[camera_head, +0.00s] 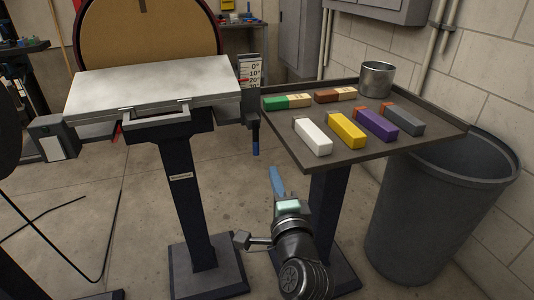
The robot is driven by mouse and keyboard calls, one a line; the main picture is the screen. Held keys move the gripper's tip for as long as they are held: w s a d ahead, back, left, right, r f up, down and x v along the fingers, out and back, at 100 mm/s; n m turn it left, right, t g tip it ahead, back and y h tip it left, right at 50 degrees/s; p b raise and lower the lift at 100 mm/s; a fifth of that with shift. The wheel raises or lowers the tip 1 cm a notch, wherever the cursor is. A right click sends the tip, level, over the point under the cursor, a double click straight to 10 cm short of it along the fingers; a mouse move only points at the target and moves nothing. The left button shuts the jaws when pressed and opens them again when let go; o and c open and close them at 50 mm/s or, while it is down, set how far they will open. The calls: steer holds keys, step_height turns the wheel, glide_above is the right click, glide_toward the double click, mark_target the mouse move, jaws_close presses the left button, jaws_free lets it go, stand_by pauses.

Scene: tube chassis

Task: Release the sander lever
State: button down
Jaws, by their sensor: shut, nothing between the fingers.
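The disc sander has a tan round disc (150,38) behind a grey tilt table (155,85) on a dark pedestal. A short blue-tipped lever (256,143) hangs down at the right side of the table, below the angle scale (250,75). It looks like the sander's lever. A small red part (117,132) shows under the table's left side. My gripper (275,172) rises from the bottom, with its blue fingers shut and empty. Its tip is below and slightly right of the lever, apparently apart from it. Depth between them is hard to judge.
A dark tray (350,157) on a stand at right holds several coloured blocks and a metal cup (377,79). A grey bin (430,215) stands beside it. The sander pedestal (190,200) is left of my arm. Open concrete floor lies between the stands.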

mark_target(255, 154)
steer(key=w+a+b, duration=0.1)
steer(key=w+b, duration=0.1)
steer(key=w, duration=0.7)
steer(key=shift+a+b, duration=0.3)
steer(key=shift+b, duration=0.05)
steer(key=shift+s+a+m+p, duration=0.2)
steer(key=shift+a+m+p, duration=0.5)
steer(key=shift+p, duration=1.1)
steer(key=m+p, duration=0.1)
steer(key=a+m+p, duration=0.1)
steer(key=p, duration=0.1)
steer(key=m+g+p, duration=0.1)
steer(key=p, duration=0.1)
steer(key=shift+s+a+r, duration=0.15)
steer(key=shift+s+r, duration=0.1)
steer(key=shift+r, duration=0.1)
steer(key=shift+s+a+r+m+g+y+p, duration=0.3)
steer(key=shift+a+r+m+p, duration=0.35)
steer(key=shift+m+p, duration=1.6)
steer(key=shift+s+a+r+m+g+y+p, duration=0.15)
steer(key=shift+a+r+m+y+p, duration=0.5)
steer(key=shift+m+p, duration=1.55)
steer(key=shift+s+a+r+m+g+y+p, duration=0.2)
steer(key=shift+a+r+m+p, duration=0.5)
steer(key=shift+m+p, duration=1.55)
steer(key=shift+a+f+n+p, duration=0.15)
steer(key=shift+n+p, duration=0.35)
steer(key=shift+p, duration=0.15)
steer(key=shift+s, duration=0.1)
